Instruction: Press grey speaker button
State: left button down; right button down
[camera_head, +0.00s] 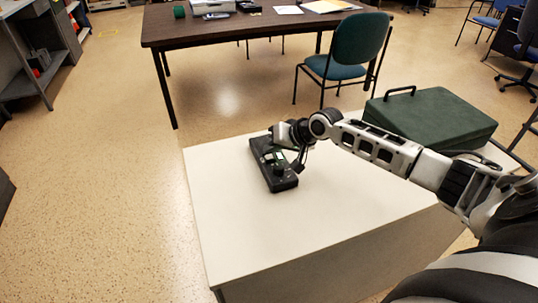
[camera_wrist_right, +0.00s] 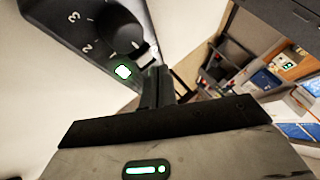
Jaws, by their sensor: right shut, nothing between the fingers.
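A black device (camera_head: 262,158) lies on the white cabinet top. In the right wrist view the black device (camera_wrist_right: 60,30) fills the upper left, with a round dial (camera_wrist_right: 115,28) and printed numbers. A small pale button with a green glowing edge (camera_wrist_right: 123,72) is beside the dial. I cannot tell a grey speaker button apart for sure. My right gripper (camera_head: 299,166) is shut and empty at the device's right side, pointing down. In the wrist view its fingers (camera_wrist_right: 157,84) are close to the glowing button; contact cannot be told. My left gripper is not in view.
The white cabinet top (camera_head: 320,215) is clear in front of the device. A dark green case (camera_head: 432,115) lies on its back right, behind my right arm. A brown desk (camera_head: 235,30) and a teal chair (camera_head: 357,45) stand beyond. A grey shelf (camera_head: 35,75) is far left.

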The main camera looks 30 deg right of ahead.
aim_at(272, 160)
notch_tip(272, 160, up, 4)
jog(key=p, duration=0.4)
jog(key=shift+f, duration=0.15)
pick_arm(q)
jog(key=p, duration=0.1)
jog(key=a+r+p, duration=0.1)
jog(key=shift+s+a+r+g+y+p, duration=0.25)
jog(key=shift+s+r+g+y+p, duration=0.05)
jog(key=shift+p, duration=0.05)
pick_arm(e)
notch_tip(272, 160, up, 2)
jog(key=shift+r, duration=0.15)
